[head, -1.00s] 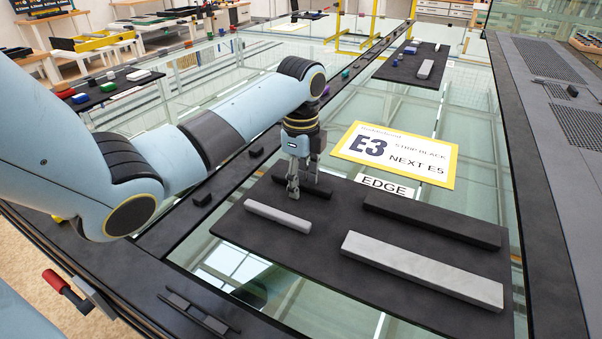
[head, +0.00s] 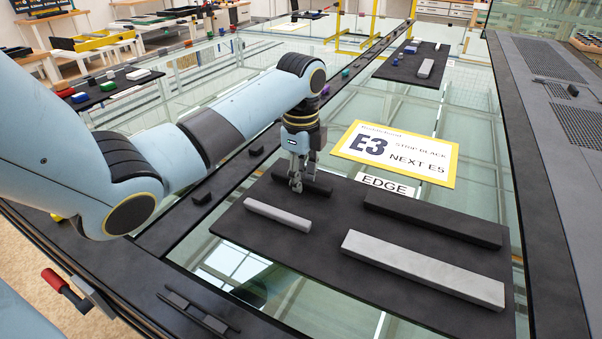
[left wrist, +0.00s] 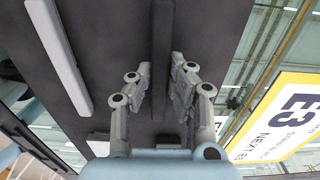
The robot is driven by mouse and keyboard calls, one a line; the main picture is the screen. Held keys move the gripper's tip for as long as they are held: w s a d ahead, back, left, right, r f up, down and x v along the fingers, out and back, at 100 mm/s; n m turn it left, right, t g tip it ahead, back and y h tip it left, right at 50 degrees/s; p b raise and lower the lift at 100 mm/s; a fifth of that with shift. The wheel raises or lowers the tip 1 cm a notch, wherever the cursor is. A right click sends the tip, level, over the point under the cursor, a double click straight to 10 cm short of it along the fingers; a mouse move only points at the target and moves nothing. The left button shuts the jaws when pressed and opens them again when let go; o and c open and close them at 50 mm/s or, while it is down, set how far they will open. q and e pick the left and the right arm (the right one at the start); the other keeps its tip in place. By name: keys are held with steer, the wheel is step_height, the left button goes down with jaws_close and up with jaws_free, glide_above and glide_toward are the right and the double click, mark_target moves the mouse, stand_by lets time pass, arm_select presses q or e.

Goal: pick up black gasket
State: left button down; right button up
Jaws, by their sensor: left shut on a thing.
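The black gasket, a short dark strip (head: 318,188), lies on the dark mat (head: 262,232) at its far left part. It also shows in the left wrist view (left wrist: 163,38), running between the fingers. My left gripper (head: 296,186) points down over the strip and is shut on it, near its left part in the head view. The fingers hide part of the strip. The strip appears to be still at mat level. In the left wrist view the fingers (left wrist: 160,74) stand on both sides of it. My right gripper is not in view.
A short grey strip (head: 277,215), a long black bar (head: 432,220) and a long light grey bar (head: 422,270) share the mat. A yellow-edged E3 sign (head: 396,154) and an EDGE label (head: 388,186) lie behind. Glass panes surround the mat.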

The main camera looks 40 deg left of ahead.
arm_select(q)
step_height(320, 180, up, 4)
steer(key=shift+w+f, duration=0.1)
steer(key=shift+f, duration=0.05)
steer(key=s+d+r, duration=0.1)
steer(key=d+r, duration=0.1)
steer(key=shift+s+d+r, duration=0.15)
steer(key=shift+s+d, duration=0.15)
steer(key=shift+s, duration=0.1)
steer(key=s+d+r+p, duration=0.5)
steer(key=d+p, duration=0.2)
steer(key=c, duration=2)
jaws_free()
steer(key=shift+r, duration=0.1)
jaws_close()
